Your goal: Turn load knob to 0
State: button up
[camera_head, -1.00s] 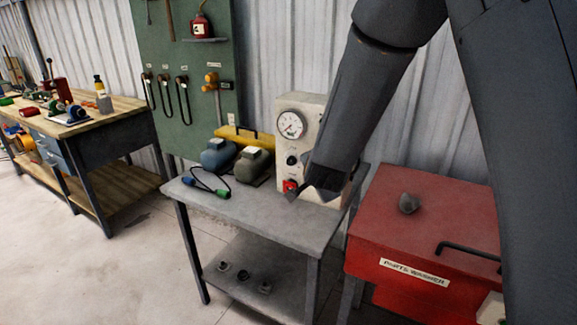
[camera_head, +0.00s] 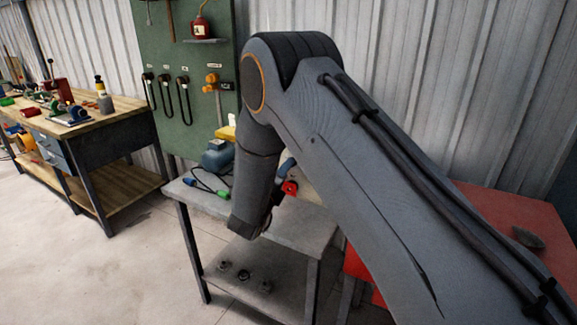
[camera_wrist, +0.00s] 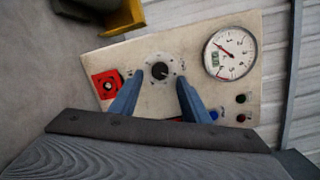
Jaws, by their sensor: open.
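The load knob (camera_wrist: 160,70) is a round black knob on a pale, scuffed control panel (camera_wrist: 150,45), with marks around it. Its exact setting is too small to read. My gripper (camera_wrist: 159,82) is open; its two blue fingers reach toward the panel, one on either side of the knob and slightly below it in the wrist view. I cannot tell whether they touch it. A round white gauge (camera_wrist: 231,53) with a red needle sits right of the knob. In the head view my arm hides the knob and most of the panel.
A red switch (camera_wrist: 107,84) is close left of the knob; it also shows in the head view (camera_head: 290,187). A grey bench (camera_head: 290,225) carries the panel box. A red parts washer (camera_head: 515,220) stands at right.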

jog(key=shift+p+x, duration=0.4)
jog(key=shift+x, duration=1.5)
jog(key=c, duration=1)
jog(key=shift+c, duration=0.2)
